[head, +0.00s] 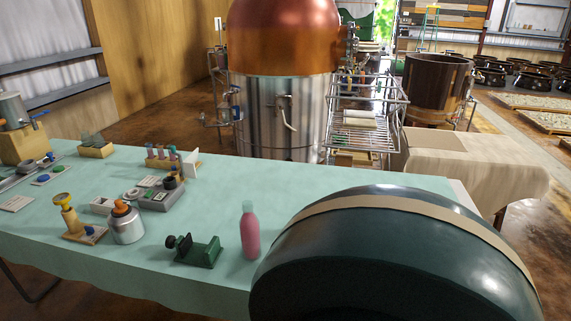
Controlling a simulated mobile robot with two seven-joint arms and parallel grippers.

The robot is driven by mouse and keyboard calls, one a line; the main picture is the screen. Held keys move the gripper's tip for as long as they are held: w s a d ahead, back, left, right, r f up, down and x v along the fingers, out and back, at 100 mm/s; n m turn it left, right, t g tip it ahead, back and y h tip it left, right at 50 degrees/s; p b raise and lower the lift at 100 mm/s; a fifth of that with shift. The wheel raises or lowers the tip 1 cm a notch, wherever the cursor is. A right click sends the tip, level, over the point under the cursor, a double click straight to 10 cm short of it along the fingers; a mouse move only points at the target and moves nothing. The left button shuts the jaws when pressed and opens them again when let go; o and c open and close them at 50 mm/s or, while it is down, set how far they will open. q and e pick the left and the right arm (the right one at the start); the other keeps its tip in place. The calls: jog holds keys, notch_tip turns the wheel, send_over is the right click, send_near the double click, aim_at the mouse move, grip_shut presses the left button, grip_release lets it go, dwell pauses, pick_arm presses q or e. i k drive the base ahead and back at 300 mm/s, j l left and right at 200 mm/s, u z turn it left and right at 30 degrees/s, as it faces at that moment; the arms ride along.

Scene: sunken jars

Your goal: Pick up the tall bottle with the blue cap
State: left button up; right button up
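One tall bottle (250,234) shows in the head view. It has a pink body and a pale blue-green cap, and it stands upright near the front edge of the table (330,190), right of the middle. Nothing holds it. A large dark rounded shape with a tan band, very close to the camera, covers the lower right of the view, just right of the bottle. Neither of my grippers is in view.
A green metal device (200,252) stands left of the bottle. Further left are a silver canister (126,226), a grey scale (160,196) and a rack of tubes (162,158). The cloth behind the bottle is clear. A metal still (275,110) stands behind the table.

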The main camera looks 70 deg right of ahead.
aim_at(249, 223)
jog(key=z, duration=1.85)
